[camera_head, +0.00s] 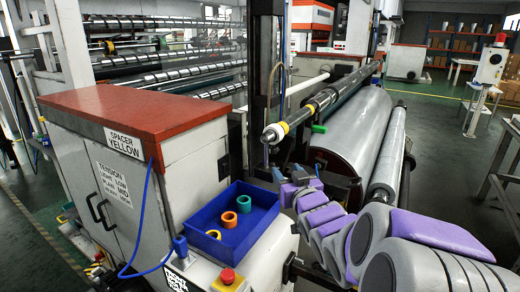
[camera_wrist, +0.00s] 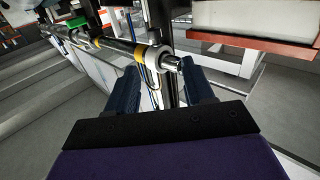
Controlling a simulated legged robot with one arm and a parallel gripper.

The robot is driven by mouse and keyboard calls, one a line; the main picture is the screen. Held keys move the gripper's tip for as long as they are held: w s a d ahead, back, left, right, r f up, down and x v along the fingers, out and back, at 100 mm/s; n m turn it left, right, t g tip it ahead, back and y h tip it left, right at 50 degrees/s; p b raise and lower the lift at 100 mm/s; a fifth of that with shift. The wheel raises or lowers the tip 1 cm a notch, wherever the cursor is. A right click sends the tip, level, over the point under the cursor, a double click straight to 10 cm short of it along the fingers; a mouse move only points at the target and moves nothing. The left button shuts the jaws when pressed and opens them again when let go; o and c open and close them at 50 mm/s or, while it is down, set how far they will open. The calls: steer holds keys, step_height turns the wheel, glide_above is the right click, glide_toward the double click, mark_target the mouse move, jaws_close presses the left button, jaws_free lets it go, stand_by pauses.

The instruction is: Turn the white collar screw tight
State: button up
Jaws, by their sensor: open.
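The white collar (camera_head: 274,133) sits around the near end of a long metal shaft (camera_head: 325,97), with a yellow ring (camera_head: 284,127) just behind it. In the wrist view the white collar (camera_wrist: 152,58) shows ahead and between my fingers, with the yellow ring (camera_wrist: 138,52) to its left and a bare metal tip to its right. My gripper (camera_wrist: 160,78) is open and empty, its two dark blue fingers apart. In the head view my gripper (camera_head: 297,174) is below and slightly right of the collar. The screw itself is too small to make out clearly.
A blue tray (camera_head: 205,214) with yellow, green and orange rings stands left of my arm. A cabinet with a red top (camera_head: 130,108) bears a "SPACER YELLOW" label. A large grey roll (camera_head: 350,135) lies below the shaft. A red button (camera_head: 227,276) is at the front.

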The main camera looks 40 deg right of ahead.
mark_target(276, 151)
steer(key=p+x, duration=0.3)
steer(key=x, duration=0.6)
steer(key=shift+d+f, duration=0.15)
steer(key=x, duration=0.4)
steer(key=d+b+x, duration=0.1)
steer(key=x, duration=0.2)
steer(key=shift+w+d, duration=0.1)
steer(key=shift+w, duration=0.25)
steer(key=shift+w+a, duration=0.25)
